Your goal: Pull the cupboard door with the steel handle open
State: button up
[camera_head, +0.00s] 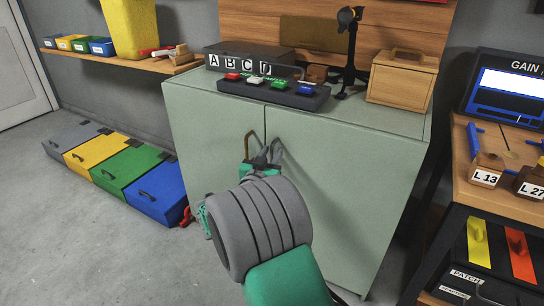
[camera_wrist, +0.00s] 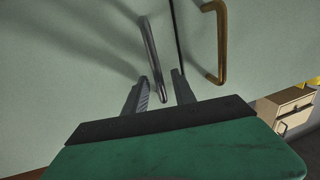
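The pale green cupboard (camera_head: 335,185) has two shut doors that meet at a seam in the middle. The steel handle (camera_head: 281,152) is on the right-hand door in the head view, partly hidden by my gripper. In the wrist view, the grey steel handle (camera_wrist: 151,55) stands left of the door seam, its near end between my fingers. My gripper (camera_wrist: 162,82) is open, with a gap visible on both sides of the handle; contact is not evident. In the head view, my gripper (camera_head: 262,160) is close to the door front at handle height.
A brass handle (camera_head: 247,146) is on the other door, close beside the steel one. A button panel (camera_head: 268,92) and wooden box (camera_head: 402,80) stand on the cupboard. Coloured bins (camera_head: 135,170) line the floor at left; a workbench (camera_head: 500,195) stands at right.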

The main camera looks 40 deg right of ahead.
jog(key=shift+w+d, duration=0.1)
jog(key=shift+d, duration=0.1)
jog(key=shift+c, duration=0.5)
grip_shut()
dwell(0.8)
